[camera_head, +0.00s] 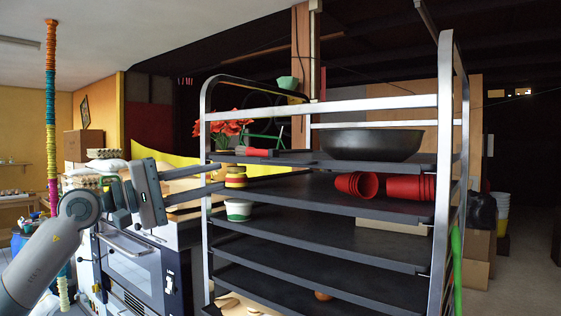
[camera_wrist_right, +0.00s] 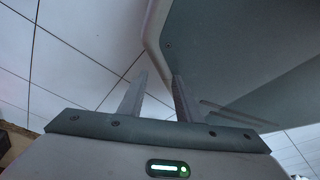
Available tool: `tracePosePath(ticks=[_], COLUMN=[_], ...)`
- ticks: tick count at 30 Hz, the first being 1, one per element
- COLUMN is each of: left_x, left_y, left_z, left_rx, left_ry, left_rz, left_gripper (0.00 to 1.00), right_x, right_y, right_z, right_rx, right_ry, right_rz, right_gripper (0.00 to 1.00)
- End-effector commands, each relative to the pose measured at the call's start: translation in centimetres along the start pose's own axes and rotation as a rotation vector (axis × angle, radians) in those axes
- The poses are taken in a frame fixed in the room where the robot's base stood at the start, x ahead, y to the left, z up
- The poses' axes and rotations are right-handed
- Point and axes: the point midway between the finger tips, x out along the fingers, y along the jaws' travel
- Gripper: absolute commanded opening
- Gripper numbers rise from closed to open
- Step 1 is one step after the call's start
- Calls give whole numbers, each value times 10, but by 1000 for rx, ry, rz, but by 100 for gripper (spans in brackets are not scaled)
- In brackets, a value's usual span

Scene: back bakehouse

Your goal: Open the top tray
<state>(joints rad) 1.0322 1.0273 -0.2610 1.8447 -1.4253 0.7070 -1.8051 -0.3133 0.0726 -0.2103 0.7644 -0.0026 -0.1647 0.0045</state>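The top tray (camera_head: 290,160) is a dark flat sheet in the upper level of a metal rack (camera_head: 445,130). A wide dark bowl (camera_head: 372,145), red flowers (camera_head: 222,129) and a red-handled item (camera_head: 257,153) are on it. My left gripper (camera_head: 221,177) is at the rack's left post, just below the top tray's level. Its two fingers are apart and point right, with nothing seen between them; whether they touch the rack I cannot tell. My right gripper (camera_wrist_right: 158,88) shows only in the right wrist view, fingers apart and empty.
Lower trays hold red pots (camera_head: 405,188), a yellow-red jar (camera_head: 236,177) and a white-green tub (camera_head: 238,210). An oven (camera_head: 130,262) stands left of the rack.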

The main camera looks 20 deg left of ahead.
Motion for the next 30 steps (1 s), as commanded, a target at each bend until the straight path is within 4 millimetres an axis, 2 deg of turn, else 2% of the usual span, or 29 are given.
tracePosePath(ticks=[11,17,19,21,24,30], left_x=[9,25,31,46,63,100], left_y=[2,2,3,5,5,5], left_z=[0,0,0,1,1,0], left_rx=[-2,-4,-4,-6,-5,-6], left_ry=[-1,-2,-2,-4,-4,-2], left_rz=[2,3,2,2,3,2], left_gripper=[26,26,26,26,26,26], right_x=[-5,-13,-16,-26,-37,-54], right_y=[2,4,7,13,16,14], right_z=[13,34,49,66,81,71], right_rx=[0,0,2,3,4,4], right_ry=[-32,-85,-121,-162,-201,-191], right_rz=[2,4,7,14,17,15], right_gripper=[31,31,31,31,31,31])
